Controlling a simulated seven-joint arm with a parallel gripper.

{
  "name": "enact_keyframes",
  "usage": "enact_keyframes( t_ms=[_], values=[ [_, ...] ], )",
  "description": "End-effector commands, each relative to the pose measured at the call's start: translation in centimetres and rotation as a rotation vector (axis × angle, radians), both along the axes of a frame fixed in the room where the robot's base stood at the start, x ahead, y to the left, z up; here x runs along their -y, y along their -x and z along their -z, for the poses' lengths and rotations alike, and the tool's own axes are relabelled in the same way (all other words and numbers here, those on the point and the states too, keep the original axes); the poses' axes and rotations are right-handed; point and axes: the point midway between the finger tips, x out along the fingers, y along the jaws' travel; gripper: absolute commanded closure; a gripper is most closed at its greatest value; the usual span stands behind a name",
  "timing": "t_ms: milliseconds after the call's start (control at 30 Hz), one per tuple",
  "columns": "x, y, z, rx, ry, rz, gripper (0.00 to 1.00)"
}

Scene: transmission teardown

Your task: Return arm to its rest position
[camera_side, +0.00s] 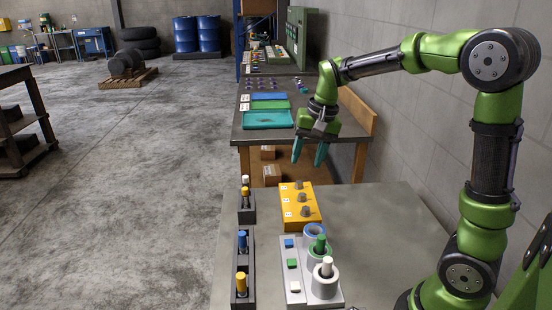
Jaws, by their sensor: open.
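My gripper (309,153) hangs from my green arm at the upper right, fingers pointing down. Its two teal fingers are apart and nothing shows between them. It is above the far edge of the near grey table (375,225), higher than the parts on it. The yellow block (296,221) with several grey knobs stands below it, clear of the fingers.
A light grey plate (293,296) holds several cylinders, one with a green part and one with a white part. Dark racks (246,216) with yellow and blue pegs stand at the left. Behind is a bench with a teal tray (267,120). A wall is at right.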

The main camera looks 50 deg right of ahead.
Motion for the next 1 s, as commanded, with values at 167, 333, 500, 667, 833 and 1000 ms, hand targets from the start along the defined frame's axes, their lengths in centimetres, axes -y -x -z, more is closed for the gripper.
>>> enact_keyframes(
  t_ms=[167,333,500,667,833,1000],
  values=[
    [-5.4,5.5,-1.7,0.176,0.006,-0.212,0.51],
    [-9.1,10.5,-2.0,0.325,0.053,-0.368,0.51],
    [-11.0,13.8,-2.0,0.421,0.092,-0.436,0.51],
    [-11.5,14.7,-2.9,0.472,0.11,-0.451,0.51],
    [-11.5,14.7,-3.1,0.48,0.11,-0.45,0.51],
    [-11.5,14.7,-3.2,0.478,0.11,-0.449,0.51]
  ],
)
